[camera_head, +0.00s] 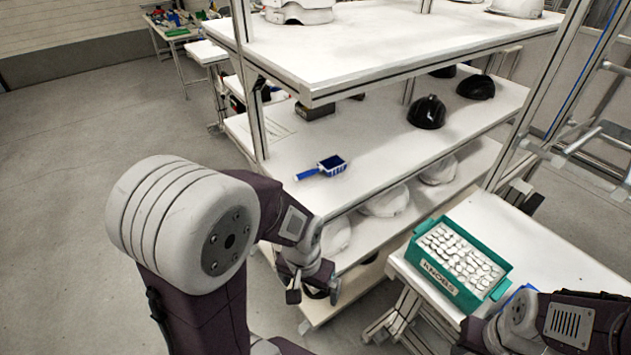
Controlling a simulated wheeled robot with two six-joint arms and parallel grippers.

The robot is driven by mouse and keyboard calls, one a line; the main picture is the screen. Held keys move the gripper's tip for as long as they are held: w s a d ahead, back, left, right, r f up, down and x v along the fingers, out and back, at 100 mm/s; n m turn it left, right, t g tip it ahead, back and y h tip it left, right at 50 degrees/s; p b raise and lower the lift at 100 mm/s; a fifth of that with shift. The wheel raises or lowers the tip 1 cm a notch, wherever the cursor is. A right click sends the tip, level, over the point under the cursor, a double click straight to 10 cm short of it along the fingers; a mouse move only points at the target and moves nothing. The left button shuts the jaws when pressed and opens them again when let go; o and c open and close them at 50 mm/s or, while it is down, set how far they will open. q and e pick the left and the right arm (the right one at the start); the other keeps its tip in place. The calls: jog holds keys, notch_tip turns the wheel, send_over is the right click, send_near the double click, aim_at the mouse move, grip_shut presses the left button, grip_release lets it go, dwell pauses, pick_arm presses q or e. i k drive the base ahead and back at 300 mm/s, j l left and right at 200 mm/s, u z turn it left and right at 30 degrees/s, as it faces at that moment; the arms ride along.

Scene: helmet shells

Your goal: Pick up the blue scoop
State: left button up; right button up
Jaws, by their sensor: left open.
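The blue scoop (322,168) lies on the white middle shelf (375,150) of the rack, near its left front edge. Its blue handle points left and its dark, white-sided head points right. My left gripper (314,292) hangs below and in front of that shelf, apart from the scoop. It is open, with nothing seen between its fingers. My right arm shows at the lower right, but its gripper is outside the view.
Black helmet shells (427,112) stand farther back on the middle shelf. White shells (385,201) sit on the shelf below. The upper shelf (380,50) overhangs the scoop's shelf. A green crate (416,247) of small white pieces stands on a table at the right.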

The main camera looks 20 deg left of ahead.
aim_at(333, 164)
jog(key=u, duration=0.8)
jog(key=i+j+z, duration=0.3)
jog(key=i+j, duration=0.5)
